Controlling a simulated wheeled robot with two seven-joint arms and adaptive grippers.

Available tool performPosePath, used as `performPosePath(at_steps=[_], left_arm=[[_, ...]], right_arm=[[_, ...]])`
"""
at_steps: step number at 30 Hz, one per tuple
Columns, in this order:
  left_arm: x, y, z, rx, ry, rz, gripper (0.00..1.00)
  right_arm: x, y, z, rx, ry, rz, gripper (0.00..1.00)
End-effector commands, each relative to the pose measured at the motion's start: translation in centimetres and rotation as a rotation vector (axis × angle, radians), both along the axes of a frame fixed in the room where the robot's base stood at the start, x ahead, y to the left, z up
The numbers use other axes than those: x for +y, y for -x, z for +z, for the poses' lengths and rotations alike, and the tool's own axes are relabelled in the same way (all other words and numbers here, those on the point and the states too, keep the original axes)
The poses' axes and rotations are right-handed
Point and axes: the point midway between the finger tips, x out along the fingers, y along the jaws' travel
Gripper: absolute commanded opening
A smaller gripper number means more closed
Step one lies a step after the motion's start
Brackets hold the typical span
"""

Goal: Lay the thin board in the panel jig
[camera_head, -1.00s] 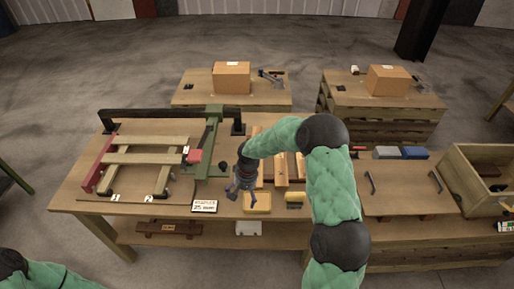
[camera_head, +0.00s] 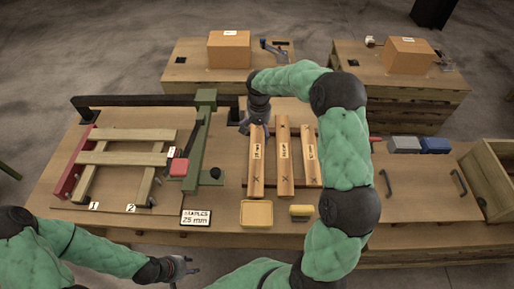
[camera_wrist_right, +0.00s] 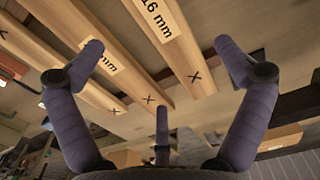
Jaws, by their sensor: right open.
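Three boards lie side by side on the table: a left one (camera_head: 257,170), a middle one (camera_head: 284,160) and a right one (camera_head: 309,155), each with a label and an X. In the right wrist view one label reads 16 mm (camera_wrist_right: 157,15); I cannot tell which board is thin. My right gripper (camera_head: 255,128) is open and empty near the far end of the left board; its spread fingers also show in the wrist view (camera_wrist_right: 165,90). The panel jig (camera_head: 70,175) is at left, with wooden slats in it. My left gripper (camera_head: 188,266) is low, in front of the table; its opening is unclear.
A black bar (camera_head: 150,101) runs behind the jig, and a green upright beam (camera_head: 200,140) stands at its right. A 25 mm sign (camera_head: 196,217), a yellow tray (camera_head: 257,214) and a yellow block (camera_head: 300,211) are at the front. Cardboard boxes (camera_head: 229,50) stand on tables behind.

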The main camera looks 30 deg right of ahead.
Motion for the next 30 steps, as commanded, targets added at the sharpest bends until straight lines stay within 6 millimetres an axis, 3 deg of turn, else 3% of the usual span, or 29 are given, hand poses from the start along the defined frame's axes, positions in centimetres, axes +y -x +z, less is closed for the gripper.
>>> performPosePath(at_steps=[6, 14, 23, 30], left_arm=[[0.0, 0.0, -0.8, 0.000, 0.000, 0.000, 0.40], [0.0, 0.0, -1.1, 0.000, 0.000, 0.000, 0.40], [0.0, 0.0, -2.2, 0.000, 0.000, 0.000, 0.40], [0.0, 0.0, -2.3, 0.000, 0.000, 0.000, 0.40]], right_arm=[[0.0, 0.2, -3.5, 0.004, 0.000, 0.000, 1.00], [0.0, 0.2, -5.3, 0.003, -0.002, 0.001, 1.00], [-0.3, 0.5, -9.3, 0.003, -0.001, 0.001, 1.00], [-0.3, 0.5, -9.8, -0.001, -0.001, 0.000, 1.00]])
